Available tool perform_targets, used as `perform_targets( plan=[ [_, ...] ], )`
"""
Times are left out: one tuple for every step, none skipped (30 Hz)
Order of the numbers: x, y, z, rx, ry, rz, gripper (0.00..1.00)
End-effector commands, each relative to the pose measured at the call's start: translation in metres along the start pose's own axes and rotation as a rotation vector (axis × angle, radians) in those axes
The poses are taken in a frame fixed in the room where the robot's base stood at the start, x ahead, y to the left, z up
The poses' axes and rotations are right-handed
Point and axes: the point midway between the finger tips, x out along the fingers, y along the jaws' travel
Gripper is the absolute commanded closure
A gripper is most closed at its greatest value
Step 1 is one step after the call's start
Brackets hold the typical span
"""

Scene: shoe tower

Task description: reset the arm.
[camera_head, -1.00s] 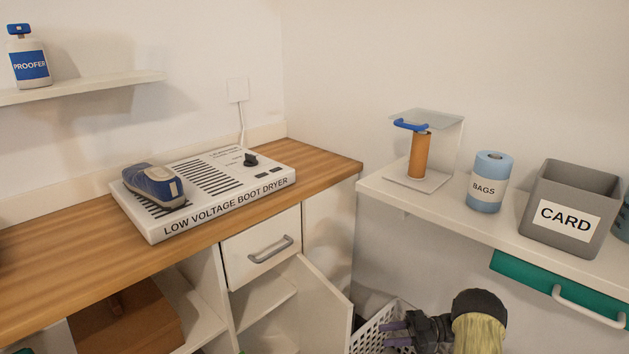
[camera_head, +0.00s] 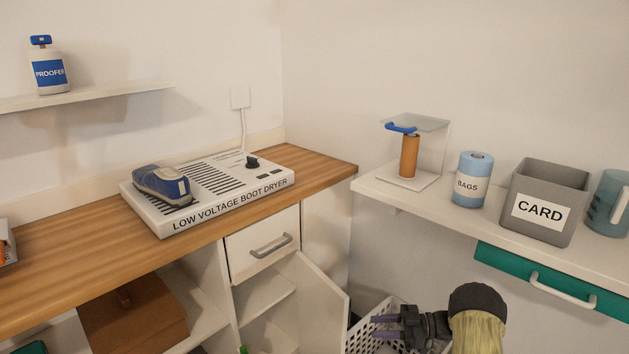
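My gripper (camera_head: 380,328) is at the bottom, right of centre, pointing left, with dark fingers over the white basket. The fingers look parted, one above the other, with nothing visible between them. My forearm, with a black cap and a yellowish sleeve, hangs at the bottom right. A blue shoe (camera_head: 163,185) lies on the white boot dryer (camera_head: 232,201) on the wooden counter. My gripper is well apart from both, low and to the right.
An open cabinet door (camera_head: 317,304) stands left of the white basket (camera_head: 361,331). The right shelf (camera_head: 460,218) holds an orange cylinder (camera_head: 409,156), a bags roll (camera_head: 473,180), a grey card bin (camera_head: 545,204) and a jug (camera_head: 606,203). A green drawer (camera_head: 510,268) is beneath.

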Motion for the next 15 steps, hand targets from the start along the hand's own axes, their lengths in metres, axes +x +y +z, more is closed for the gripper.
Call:
perform_targets(
  plan=[
    [0.003,0.007,-0.008,-0.012,-0.015,0.030,0.68],
    [0.005,0.012,-0.011,-0.020,-0.024,0.051,0.68],
    [0.007,0.018,-0.016,-0.029,-0.038,0.081,0.68],
    [0.008,0.023,-0.020,-0.037,-0.049,0.103,0.68],
    [0.010,0.029,-0.024,-0.043,-0.062,0.129,0.68],
    [0.012,0.036,-0.030,-0.052,-0.078,0.164,0.68],
    [0.013,0.041,-0.035,-0.058,-0.092,0.193,0.68],
    [0.014,0.047,-0.041,-0.065,-0.106,0.222,0.68],
    [0.016,0.056,-0.049,-0.073,-0.129,0.270,0.68],
    [0.017,0.062,-0.056,-0.078,-0.148,0.308,0.68],
    [0.017,0.069,-0.064,-0.083,-0.168,0.349,0.68],
    [0.018,0.079,-0.074,-0.087,-0.198,0.409,0.68],
    [0.018,0.085,-0.083,-0.089,-0.221,0.455,0.68],
    [0.017,0.091,-0.091,-0.086,-0.246,0.503,0.68],
    [0.016,0.097,-0.101,-0.081,-0.279,0.564,0.68]
  ],
)
